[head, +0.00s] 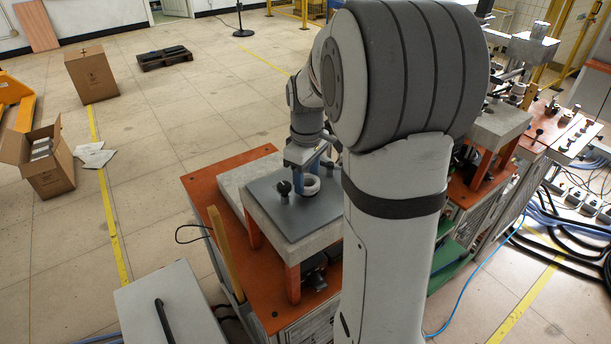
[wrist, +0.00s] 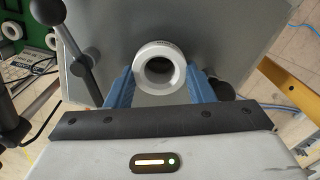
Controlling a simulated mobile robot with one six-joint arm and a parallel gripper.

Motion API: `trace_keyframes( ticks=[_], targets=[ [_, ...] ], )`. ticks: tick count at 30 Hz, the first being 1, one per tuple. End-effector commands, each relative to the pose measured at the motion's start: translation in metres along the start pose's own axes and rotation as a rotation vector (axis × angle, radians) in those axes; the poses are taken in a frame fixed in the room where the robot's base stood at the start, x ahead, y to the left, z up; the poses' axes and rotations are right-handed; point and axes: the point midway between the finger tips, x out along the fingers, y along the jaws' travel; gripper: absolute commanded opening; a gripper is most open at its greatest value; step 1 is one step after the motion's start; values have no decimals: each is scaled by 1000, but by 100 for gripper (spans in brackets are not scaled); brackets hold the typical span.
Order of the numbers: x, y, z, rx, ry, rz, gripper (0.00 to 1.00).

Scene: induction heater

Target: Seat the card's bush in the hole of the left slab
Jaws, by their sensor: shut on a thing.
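A white ring-shaped bush (wrist: 160,68) is between the blue fingers of my gripper (wrist: 161,82) in the wrist view, and the gripper is shut on it. In the head view my gripper (head: 309,176) and the bush (head: 310,187) are at the dark grey top of the left slab (head: 297,218). The bush's open end faces the wrist camera, and its bore looks dark. The slab's hole is hidden by the bush. I cannot tell whether the bush is in the hole or just above it.
A black-knobbed clamp post (head: 284,188) stands on the slab beside the bush; its handle (wrist: 84,55) is close to my left finger. A green board (wrist: 42,32) with white rings lies at the wrist view's upper left. Another slab (head: 498,125) is at right.

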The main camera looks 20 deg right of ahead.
Motion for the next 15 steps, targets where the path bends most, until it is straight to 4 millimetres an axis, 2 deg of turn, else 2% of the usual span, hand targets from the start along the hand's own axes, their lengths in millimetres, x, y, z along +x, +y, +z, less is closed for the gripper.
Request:
trace_keyframes(
  ticks=[15],
  targets=[
    [15,0,0,-1,0,0,22]
  ],
)
